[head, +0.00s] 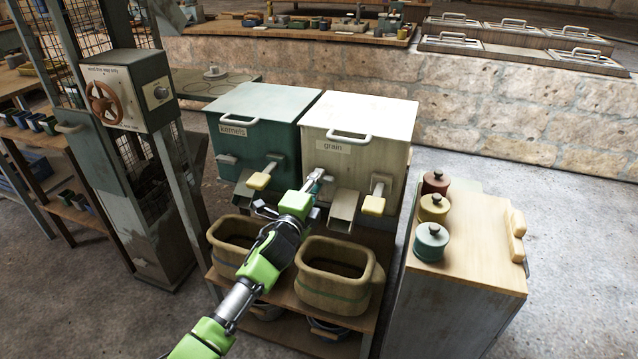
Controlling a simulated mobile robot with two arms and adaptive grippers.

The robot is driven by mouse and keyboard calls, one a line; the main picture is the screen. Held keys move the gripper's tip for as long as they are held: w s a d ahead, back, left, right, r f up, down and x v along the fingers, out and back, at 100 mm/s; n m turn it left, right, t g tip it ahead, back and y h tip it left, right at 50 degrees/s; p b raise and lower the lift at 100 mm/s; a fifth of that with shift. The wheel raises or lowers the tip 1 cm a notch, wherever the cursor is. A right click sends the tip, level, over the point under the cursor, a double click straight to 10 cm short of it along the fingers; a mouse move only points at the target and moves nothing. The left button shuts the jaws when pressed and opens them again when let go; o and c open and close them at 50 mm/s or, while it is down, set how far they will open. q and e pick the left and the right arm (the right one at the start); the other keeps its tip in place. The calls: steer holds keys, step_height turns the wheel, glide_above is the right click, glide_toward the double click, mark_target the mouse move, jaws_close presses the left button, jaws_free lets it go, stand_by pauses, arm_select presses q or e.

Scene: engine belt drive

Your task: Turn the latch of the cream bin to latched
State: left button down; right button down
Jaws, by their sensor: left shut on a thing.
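The cream bin (378,150) stands on a wooden stand and carries a "grain" label. Its lid is down, with a white handle on the front edge. Its latch (318,174) is a small grey piece at the left of its front, largely covered by my gripper. My left gripper (312,183) reaches up from the lower left and is shut on the latch. Which way the latch is turned is too small and covered to tell. My right gripper is not in view.
A green "kernels" bin (262,110) stands close on the left. A chute (343,206) and a yellow-ended lever (376,200) stick out of the cream bin. Two tubs (335,290) sit below. A cabinet (470,235) with three lidded jars stands right.

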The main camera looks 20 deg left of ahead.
arm_select(q)
steer(key=c, duration=2.1)
jaws_free()
steer(key=shift+f, duration=0.1)
steer(key=s, duration=1.1)
steer(key=shift+s+a, duration=0.25)
steer(key=shift+s, duration=0.15)
